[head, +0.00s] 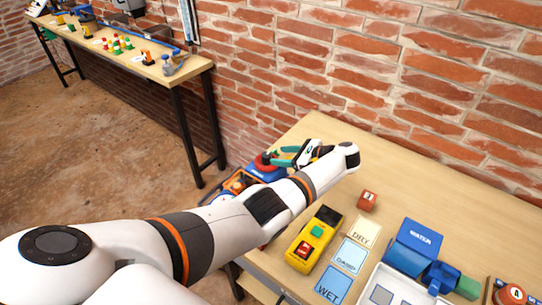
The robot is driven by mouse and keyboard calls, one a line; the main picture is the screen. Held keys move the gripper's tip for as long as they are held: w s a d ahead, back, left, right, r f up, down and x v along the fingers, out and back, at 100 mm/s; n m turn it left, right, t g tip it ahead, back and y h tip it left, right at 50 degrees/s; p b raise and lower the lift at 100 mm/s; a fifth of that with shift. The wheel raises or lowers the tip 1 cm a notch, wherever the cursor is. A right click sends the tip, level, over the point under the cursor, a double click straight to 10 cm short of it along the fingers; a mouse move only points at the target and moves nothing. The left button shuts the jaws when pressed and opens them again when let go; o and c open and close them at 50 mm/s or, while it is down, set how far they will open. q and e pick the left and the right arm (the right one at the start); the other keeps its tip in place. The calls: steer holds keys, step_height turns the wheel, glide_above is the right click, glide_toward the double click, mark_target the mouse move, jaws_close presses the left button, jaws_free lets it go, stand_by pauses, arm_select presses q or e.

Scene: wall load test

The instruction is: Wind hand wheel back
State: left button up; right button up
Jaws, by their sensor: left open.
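A round red part (262,161), which looks like the hand wheel, shows at the far left end of the near bench, above a blue body (266,173). My left gripper (283,158) is just to the right of the red part, with its teal fingers pointing left towards it. The jaws are open. I cannot tell whether a finger touches the wheel. My left arm crosses the picture and hides part of the bench and of the things below the wheel. My right gripper is not in view.
A yellow box (315,240) with green and red buttons, DRY, DAMP and WET cards (350,255), a small red-brown block (367,200) and a blue WATER box (414,245) are on the near bench. A brick wall runs behind. Another bench (185,72) stands at the upper left.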

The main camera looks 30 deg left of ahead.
arm_select(q)
steer(key=v, duration=0.5)
steer(key=shift+d+r+b, duration=0.1)
steer(key=shift+d+b, duration=0.05)
steer(key=shift+b, duration=0.2)
steer(key=shift+d, duration=0.1)
